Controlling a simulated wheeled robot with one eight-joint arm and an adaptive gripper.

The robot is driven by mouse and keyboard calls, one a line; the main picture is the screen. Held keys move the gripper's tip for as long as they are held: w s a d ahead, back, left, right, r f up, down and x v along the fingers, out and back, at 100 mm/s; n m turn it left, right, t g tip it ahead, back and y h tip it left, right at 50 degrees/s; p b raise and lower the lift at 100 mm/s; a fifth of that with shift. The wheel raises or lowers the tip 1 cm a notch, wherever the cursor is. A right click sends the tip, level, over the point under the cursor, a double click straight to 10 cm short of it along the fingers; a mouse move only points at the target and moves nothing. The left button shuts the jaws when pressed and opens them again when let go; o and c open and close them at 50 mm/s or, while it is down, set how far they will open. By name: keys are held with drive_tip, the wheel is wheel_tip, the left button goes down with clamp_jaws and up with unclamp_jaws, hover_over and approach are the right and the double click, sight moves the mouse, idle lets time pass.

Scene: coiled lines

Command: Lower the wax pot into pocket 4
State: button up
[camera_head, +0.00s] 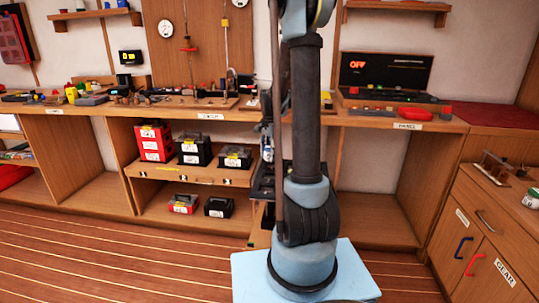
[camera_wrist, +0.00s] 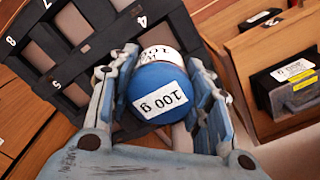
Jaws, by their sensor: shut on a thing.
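My gripper (camera_wrist: 163,78) is shut on a blue round pot (camera_wrist: 143,80) in the wrist view. A white label reading "100 g" is on it, and a white part with similar print shows just beyond; I cannot tell whether that part belongs to the same pot. A black tray (camera_wrist: 92,43) with numbered pockets lies beyond and to the left. The numbers 4, 5, 7 and 8 show on its rims. The pot overlaps the tray near number 4, and I cannot tell its height above it. In the head view my arm hides the gripper and pot.
The lower right bay (camera_head: 365,205) is empty. A drawer cabinet (camera_head: 480,225) stands at right.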

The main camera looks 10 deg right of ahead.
drive_tip(key=shift+f, duration=0.1)
drive_tip(key=shift+f, duration=3.8)
drive_tip(key=shift+f, duration=0.4)
drive_tip(key=o, duration=1.2)
drive_tip(key=shift+r, duration=0.1)
wheel_tip(320, 180, up, 12)
drive_tip(key=shift+f, duration=0.2)
drive_tip(key=shift+s, duration=0.1)
